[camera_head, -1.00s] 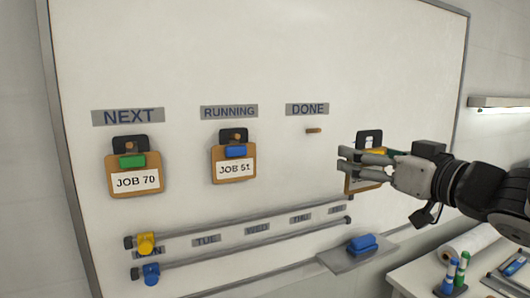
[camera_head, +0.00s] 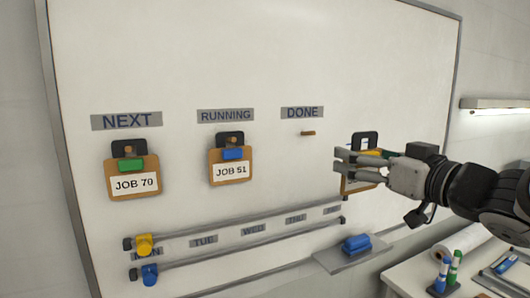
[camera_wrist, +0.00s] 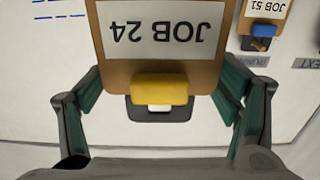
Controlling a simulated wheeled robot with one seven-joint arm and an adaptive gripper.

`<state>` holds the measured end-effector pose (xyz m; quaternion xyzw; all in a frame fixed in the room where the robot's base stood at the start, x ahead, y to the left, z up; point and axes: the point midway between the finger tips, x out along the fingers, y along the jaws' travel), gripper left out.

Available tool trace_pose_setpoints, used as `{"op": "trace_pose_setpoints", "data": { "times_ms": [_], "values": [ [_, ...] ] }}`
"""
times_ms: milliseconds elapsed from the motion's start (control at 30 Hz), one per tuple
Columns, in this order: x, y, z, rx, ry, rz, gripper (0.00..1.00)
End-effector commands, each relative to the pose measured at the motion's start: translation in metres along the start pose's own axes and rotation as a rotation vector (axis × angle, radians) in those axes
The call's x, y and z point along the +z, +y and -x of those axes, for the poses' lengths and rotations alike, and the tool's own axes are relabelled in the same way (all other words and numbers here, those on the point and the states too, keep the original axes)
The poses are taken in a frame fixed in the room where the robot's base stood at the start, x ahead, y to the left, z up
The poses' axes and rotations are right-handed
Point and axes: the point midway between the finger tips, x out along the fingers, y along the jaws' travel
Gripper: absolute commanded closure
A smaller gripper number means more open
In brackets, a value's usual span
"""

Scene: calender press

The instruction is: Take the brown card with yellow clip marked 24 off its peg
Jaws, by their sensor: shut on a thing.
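The brown card marked JOB 24 (camera_wrist: 160,70) hangs in my gripper. In the wrist view it appears upside down, with its yellow clip (camera_wrist: 160,88) and black hanger tab (camera_wrist: 160,112) toward me. The slot in the tab looks pale, with no peg in it. In the head view my gripper (camera_head: 342,160) is shut on the card (camera_head: 350,186), in front of the board right of DONE. The fingers hide much of the card and clip there. The wooden peg under DONE (camera_head: 308,133) is bare, left of the card.
JOB 70 card (camera_head: 132,184) with a green clip hangs under NEXT. JOB 51 card (camera_head: 230,171) with a blue clip hangs under RUNNING. Rails with yellow (camera_head: 144,245) and blue (camera_head: 150,275) sliders run below. A tray holds a blue eraser (camera_head: 358,243). A table with markers stands lower right.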

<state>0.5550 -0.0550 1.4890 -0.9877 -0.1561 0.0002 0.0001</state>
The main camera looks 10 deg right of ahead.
Motion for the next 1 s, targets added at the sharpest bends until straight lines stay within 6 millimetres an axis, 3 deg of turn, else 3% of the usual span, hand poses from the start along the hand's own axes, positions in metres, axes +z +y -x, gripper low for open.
{"op": "trace_pose_setpoints", "data": {
  "times_ms": [1000],
  "values": [
    [-0.006,-0.001,0.035,-0.001,-0.001,0.000,0.39]
  ]
}}
